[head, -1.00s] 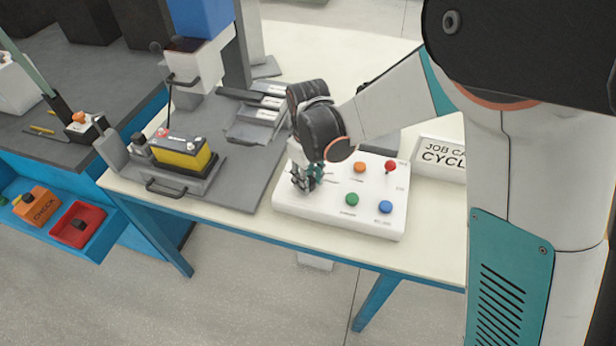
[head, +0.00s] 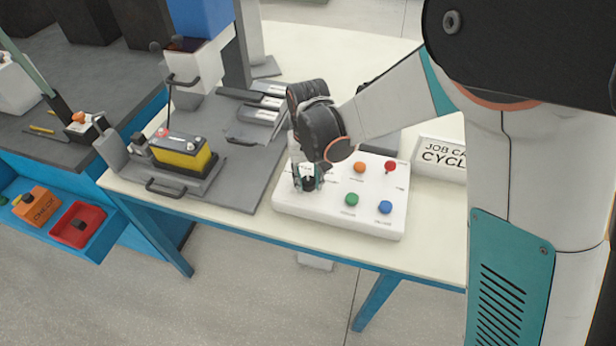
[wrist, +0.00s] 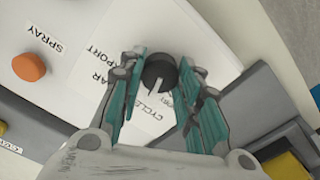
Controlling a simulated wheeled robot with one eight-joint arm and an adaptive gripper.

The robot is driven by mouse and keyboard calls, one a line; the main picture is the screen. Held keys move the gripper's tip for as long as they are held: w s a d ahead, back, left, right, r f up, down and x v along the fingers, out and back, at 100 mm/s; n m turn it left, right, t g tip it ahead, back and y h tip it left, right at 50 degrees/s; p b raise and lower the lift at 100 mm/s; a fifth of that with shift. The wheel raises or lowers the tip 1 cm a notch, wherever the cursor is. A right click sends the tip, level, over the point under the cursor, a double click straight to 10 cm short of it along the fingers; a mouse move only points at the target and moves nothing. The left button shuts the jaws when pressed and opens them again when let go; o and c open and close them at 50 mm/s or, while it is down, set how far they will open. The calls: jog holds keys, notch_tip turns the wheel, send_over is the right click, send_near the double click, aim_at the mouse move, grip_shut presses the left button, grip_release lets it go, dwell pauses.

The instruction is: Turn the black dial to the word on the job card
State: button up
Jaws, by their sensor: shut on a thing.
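The black dial (wrist: 160,70) sits on the white control panel (wrist: 95,25), between my gripper's teal fingers in the wrist view. Its pale pointer points down the picture, towards the printed word CYCLE (wrist: 150,108). My gripper (head: 308,180) is shut on the dial at the panel's left end in the head view; the fingers also show in the wrist view (wrist: 162,85). The job card (head: 443,158) stands behind the panel and reads "CYCL", with its right part hidden by my arm. Other dial words are partly covered by the fingers.
The panel also carries orange (head: 359,167), red (head: 390,166), green (head: 351,200) and blue (head: 385,207) controls, right of my gripper. A yellow and black battery (head: 183,155) sits in a grey fixture to the left.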

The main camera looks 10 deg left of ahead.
aim_at(308, 180)
dwell(0.4)
jog(key=o, duration=1.1)
notch_tip(308, 180, up, 12)
